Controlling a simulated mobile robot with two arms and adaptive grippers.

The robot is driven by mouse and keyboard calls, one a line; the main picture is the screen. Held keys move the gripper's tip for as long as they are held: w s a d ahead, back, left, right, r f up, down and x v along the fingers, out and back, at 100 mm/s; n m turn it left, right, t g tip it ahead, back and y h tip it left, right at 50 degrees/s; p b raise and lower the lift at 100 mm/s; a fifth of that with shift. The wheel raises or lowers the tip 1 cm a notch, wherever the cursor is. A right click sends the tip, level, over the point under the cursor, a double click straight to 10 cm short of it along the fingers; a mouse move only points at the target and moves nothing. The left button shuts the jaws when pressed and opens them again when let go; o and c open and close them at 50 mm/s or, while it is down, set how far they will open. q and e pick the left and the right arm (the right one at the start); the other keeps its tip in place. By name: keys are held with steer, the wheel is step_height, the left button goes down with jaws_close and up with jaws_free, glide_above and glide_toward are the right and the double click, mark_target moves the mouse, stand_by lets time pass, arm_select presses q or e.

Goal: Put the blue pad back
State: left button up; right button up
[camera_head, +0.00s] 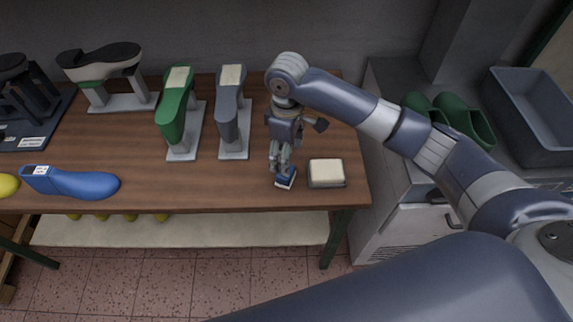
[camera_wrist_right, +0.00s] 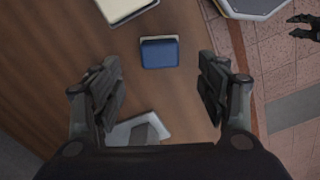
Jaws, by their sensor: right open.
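The blue pad (camera_head: 286,178) lies near the front edge of the wooden table, just below my right gripper in the head view. In the right wrist view the blue pad (camera_wrist_right: 159,53) is a small block with a pale edge, lying beyond the fingertips and roughly between their lines. My right gripper (camera_head: 281,160) points down, and in its wrist view (camera_wrist_right: 160,88) the fingers are wide apart with nothing between them. A dark finger-like shape (camera_wrist_right: 305,25) at the wrist view's upper right may be my left gripper; its jaw state is unclear.
A cream-topped block (camera_head: 326,172) sits close right of the pad. Grey (camera_head: 231,115) and green (camera_head: 177,112) shoe lasts stand on pale bases to the left. A blue last (camera_head: 72,183) lies front left. A counter at right holds green clogs (camera_head: 465,118) and a grey bin (camera_head: 535,115).

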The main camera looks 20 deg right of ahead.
steer(key=shift+r, duration=1.65)
steer(key=shift+f, duration=0.1)
